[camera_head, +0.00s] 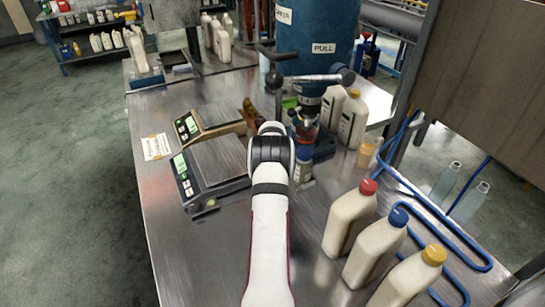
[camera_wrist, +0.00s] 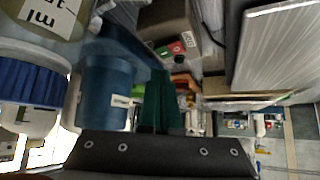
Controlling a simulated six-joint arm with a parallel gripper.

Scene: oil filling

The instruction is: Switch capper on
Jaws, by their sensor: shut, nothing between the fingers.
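The capper (camera_head: 318,30) is a large blue machine marked "PULL" at the top of the head view, with a horizontal lever below it. In the wrist view, a grey switch box (camera_wrist: 168,22) carries green and red buttons (camera_wrist: 171,49). My gripper (camera_wrist: 161,76) appears as dark green fingers, shut and empty, pointing towards the box's side of the picture. Whether the fingertips touch a button cannot be told. In the head view my arm hides the gripper and the box cannot be made out.
A blue-capped bottle (camera_head: 305,167) stands beside my wrist, below the capper. Large bottles with red (camera_head: 350,215), blue (camera_head: 375,247) and yellow (camera_head: 411,279) caps stand at the front right. Two scales (camera_head: 215,170) are to the left. The steel table's (camera_head: 185,255) front left is clear.

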